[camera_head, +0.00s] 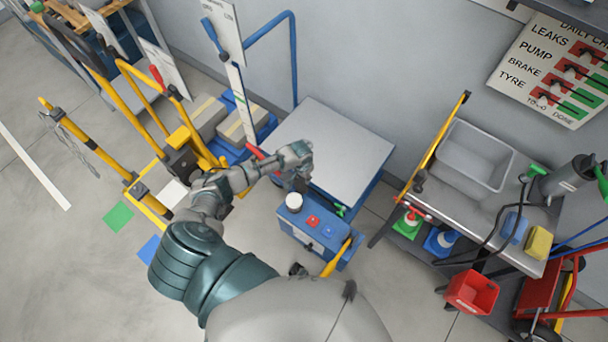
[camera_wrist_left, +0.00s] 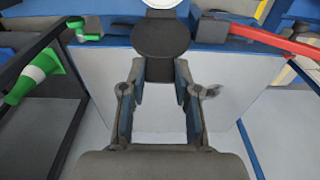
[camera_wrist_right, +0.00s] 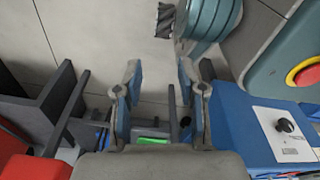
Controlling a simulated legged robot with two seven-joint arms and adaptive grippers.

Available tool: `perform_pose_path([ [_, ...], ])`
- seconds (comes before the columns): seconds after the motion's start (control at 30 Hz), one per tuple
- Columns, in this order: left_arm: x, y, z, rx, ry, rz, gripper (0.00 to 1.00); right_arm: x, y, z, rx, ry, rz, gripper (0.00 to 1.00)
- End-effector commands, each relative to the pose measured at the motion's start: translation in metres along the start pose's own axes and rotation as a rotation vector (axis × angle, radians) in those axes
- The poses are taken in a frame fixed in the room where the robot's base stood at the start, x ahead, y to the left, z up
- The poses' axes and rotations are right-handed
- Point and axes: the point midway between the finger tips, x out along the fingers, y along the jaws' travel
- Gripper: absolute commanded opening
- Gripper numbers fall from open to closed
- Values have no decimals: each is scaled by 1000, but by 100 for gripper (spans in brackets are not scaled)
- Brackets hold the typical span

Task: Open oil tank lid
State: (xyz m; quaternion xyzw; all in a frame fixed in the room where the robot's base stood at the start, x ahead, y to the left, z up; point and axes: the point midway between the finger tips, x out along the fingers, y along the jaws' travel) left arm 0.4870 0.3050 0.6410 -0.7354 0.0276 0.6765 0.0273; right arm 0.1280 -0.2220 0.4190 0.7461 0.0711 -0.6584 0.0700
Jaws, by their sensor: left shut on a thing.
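The oil tank is a blue box (camera_head: 290,230) below the middle of the head view, with a white round filler (camera_head: 294,202) on top. In the left wrist view the white filler (camera_wrist_left: 165,4) shows at the top edge. A dark round lid (camera_wrist_left: 162,38) stands in front of it, its tab reaching between my left fingers. My left gripper (camera_head: 296,184) is over the tank, just behind the filler, shut on the lid; it also shows in the left wrist view (camera_wrist_left: 160,76). My right gripper (camera_wrist_right: 160,75) is open and empty; the head view does not show it.
A grey-topped platform (camera_head: 335,140) lies behind the tank. A red lever (camera_head: 254,150) is close to my left wrist. Red and blue buttons and a yellow handle (camera_head: 340,258) are on the tank's right side. A sink bench (camera_head: 470,205) and red bin (camera_head: 471,291) stand right.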

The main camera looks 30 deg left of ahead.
Motion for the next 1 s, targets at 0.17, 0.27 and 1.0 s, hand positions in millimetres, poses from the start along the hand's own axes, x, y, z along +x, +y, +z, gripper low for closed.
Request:
perform_pose_path([
  [0.17, -6, 0, 8, 0, 25, 1, 0, 8, 0, 39, -6, -20, 0, 40],
  [0.27, -6, 0, 13, 0, 25, 1, 0, 11, 0, 58, -8, -26, 0, 40],
  [1.0, -4, 0, 17, 0, 22, 0, 56, 14, 0, 76, -10, -34, 0, 40],
])
